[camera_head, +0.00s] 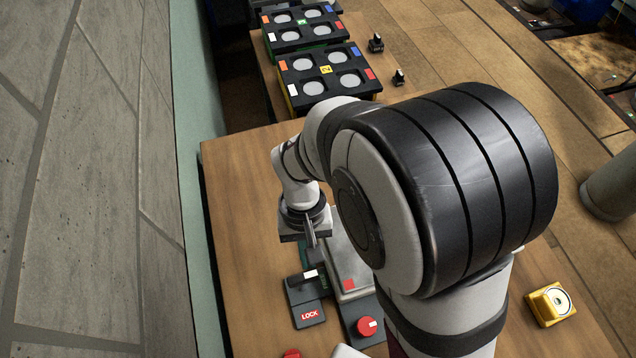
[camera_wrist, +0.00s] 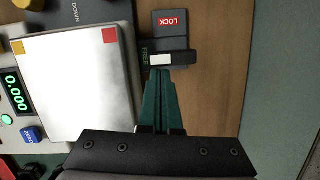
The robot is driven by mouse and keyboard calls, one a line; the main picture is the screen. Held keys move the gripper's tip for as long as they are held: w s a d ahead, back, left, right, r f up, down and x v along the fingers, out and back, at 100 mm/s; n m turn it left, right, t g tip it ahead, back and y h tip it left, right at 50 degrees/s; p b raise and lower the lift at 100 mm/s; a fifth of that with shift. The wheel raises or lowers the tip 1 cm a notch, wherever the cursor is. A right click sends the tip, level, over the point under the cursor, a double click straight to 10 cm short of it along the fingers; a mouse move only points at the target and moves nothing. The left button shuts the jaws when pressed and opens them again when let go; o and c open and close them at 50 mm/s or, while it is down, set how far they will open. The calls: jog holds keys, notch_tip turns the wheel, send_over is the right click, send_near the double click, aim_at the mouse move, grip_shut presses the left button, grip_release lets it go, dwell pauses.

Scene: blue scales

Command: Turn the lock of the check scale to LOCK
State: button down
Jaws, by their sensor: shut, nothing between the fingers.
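The check scale has a bright metal pan (camera_wrist: 75,90) with a red and an orange corner square; in the head view the pan (camera_head: 347,262) is partly behind my arm. Beside it is the lock, a dark plate (camera_head: 307,301) with a red LOCK label (camera_wrist: 173,20) at one end and a green FREE label (camera_wrist: 145,55) at the other. Its black lever (camera_wrist: 182,57), with a white mark, lies at the FREE end. My gripper (camera_wrist: 160,78) is shut and empty, its green fingertips right at the lever's white-marked part. I cannot tell whether they touch it.
The scale display (camera_wrist: 14,92) reads 0.000. A red knob (camera_head: 367,326) and a yellow block (camera_head: 549,304) are near the front. Black four-disc trays (camera_head: 328,72) stand at the back. Bare wood lies left of the lock in the head view.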

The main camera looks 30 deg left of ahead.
jog(key=shift+d+m, duration=0.2)
jog(key=shift+m, duration=0.3)
jog(key=shift+d+m+y, duration=0.3)
jog(key=shift+m, duration=0.7)
jog(key=shift+s+d+m+g, duration=0.1)
jog(key=shift+d+m+g, duration=0.15)
jog(key=shift+m, duration=0.45)
jog(key=shift+s+d+m+y, duration=0.15)
jog(key=shift+d+m+y, duration=0.15)
jog(key=shift+m, duration=0.75)
jog(key=shift+s+d+m+y, duration=0.2)
jog(key=shift+m+y, duration=0.2)
jog(key=shift+m, duration=0.65)
jog(key=shift+s+d, duration=0.1)
jog(key=shift+d, duration=0.05)
